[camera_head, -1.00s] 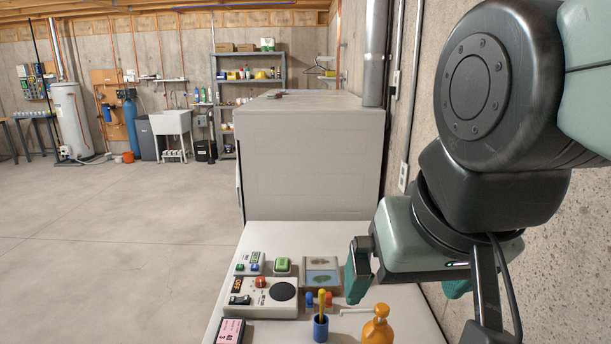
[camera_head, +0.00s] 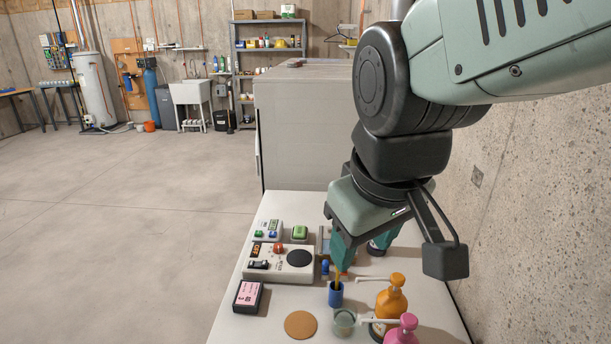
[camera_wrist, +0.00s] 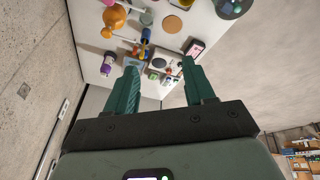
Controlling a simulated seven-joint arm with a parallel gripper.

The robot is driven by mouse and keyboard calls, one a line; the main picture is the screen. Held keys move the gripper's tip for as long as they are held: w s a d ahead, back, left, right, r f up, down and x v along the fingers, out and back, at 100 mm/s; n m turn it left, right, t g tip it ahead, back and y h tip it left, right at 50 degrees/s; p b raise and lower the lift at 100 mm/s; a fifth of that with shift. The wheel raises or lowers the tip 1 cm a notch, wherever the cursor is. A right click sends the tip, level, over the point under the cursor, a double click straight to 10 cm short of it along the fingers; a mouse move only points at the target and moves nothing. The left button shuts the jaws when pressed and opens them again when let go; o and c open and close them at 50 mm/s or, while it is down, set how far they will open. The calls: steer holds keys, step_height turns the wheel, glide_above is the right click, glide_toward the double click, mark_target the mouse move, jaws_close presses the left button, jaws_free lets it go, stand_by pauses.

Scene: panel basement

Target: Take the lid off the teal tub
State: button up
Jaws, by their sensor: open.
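My gripper (camera_head: 360,258) is over the table's right half, behind the cup and blue pen holder, pointing down. Its teal fingers are apart with nothing held between them in the wrist view (camera_wrist: 158,62). The gripper hides part of the table behind it, including most of a framed tray (camera_head: 324,243).
An orange pump bottle (camera_head: 391,298) and a pink one (camera_head: 402,332) stand front right. The blue holder (camera_head: 335,294) with a yellow stick is close below my gripper. A control box (camera_head: 280,263), pink-faced device (camera_head: 248,296) and cork disc (camera_head: 300,324) lie left. A concrete wall borders the right.

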steer(key=w+a+f+n+g, duration=0.3)
steer(key=a+f+n, duration=0.7)
steer(key=a, duration=0.4)
steer(key=s+a+f+n, duration=0.1)
steer(key=a+f, duration=0.1)
steer(key=f, duration=0.3)
steer(key=s+a+f+n, duration=0.1)
steer(key=a+f, duration=0.2)
steer(key=f, duration=0.2)
steer(key=s+a+f+n+g, duration=0.1)
steer(key=a+f+n, duration=0.1)
steer(key=f, duration=0.3)
steer(key=shift+s+a+f+h, duration=0.2)
steer(key=shift+a+f+h, duration=0.1)
steer(key=shift+a, duration=0.1)
steer(key=f, duration=0.5)
steer(key=shift+w+a+f, duration=0.15)
steer(key=shift+w+f, duration=0.05)
steer(key=shift+f, duration=0.15)
jaws_close()
